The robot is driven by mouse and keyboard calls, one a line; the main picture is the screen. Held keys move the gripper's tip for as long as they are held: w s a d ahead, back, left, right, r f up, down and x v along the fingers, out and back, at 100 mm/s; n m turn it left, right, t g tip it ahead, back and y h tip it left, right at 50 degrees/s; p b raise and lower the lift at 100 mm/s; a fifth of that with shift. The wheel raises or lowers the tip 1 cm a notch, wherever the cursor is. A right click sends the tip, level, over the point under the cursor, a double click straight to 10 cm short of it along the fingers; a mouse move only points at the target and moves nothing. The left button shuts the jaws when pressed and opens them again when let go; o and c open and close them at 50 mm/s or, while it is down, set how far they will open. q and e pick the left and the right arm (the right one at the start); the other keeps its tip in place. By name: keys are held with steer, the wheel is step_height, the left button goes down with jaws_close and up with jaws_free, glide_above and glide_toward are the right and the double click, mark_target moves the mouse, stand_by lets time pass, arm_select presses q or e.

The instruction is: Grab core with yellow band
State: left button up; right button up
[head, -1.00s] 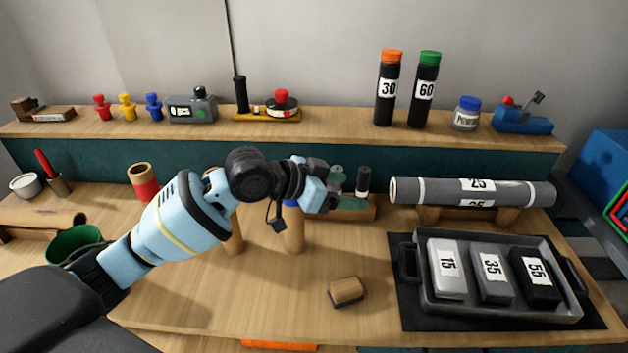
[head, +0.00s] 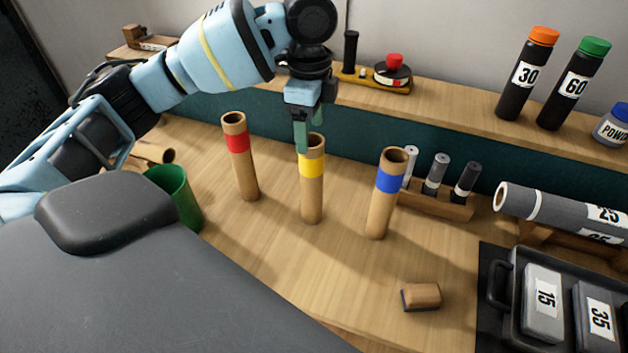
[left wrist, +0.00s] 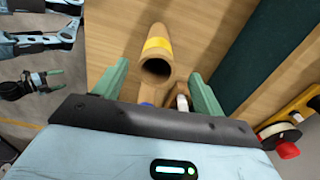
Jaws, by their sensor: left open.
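The core with the yellow band (head: 312,190) stands upright on the bench between the red-banded core (head: 242,165) and the blue-banded core (head: 384,205). My left gripper (head: 309,128) points down at its top rim in the head view. In the left wrist view, the open fingers of my left gripper (left wrist: 158,88) stand either side of the core's dark mouth, and its yellow band (left wrist: 157,45) shows beyond. Nothing is gripped. The depth between fingertips and rim is hard to judge. Another small gripper (left wrist: 48,80), likely my right, shows at the left wrist view's left edge.
A green cup (head: 175,195) stands left of the cores. A small rack (head: 440,205) with dark cylinders is close behind the blue-banded core. A wooden block (head: 421,296) lies in front, and a tray (head: 508,290) with labelled blocks is at right.

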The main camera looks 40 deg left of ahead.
mark_target(312, 158)
arm_select(q)
steer(key=shift+s+d+f+b, duration=0.1)
steer(key=shift+f+b, duration=0.05)
steer(key=shift+f, duration=1.8)
steer(key=shift+s+d+f+b, duration=0.1)
steer(key=shift+f+b, duration=0.05)
steer(key=shift+f, duration=1.8)
arm_select(e)
steer(key=shift+s+f, duration=0.25)
steer(key=shift+f, duration=0.2)
arm_select(q)
steer(key=c, duration=1.3)
steer(key=shift+c, duration=0.2)
arm_select(e)
steer(key=shift+w+r, duration=0.1)
arm_select(q)
steer(key=shift+r, duration=0.1)
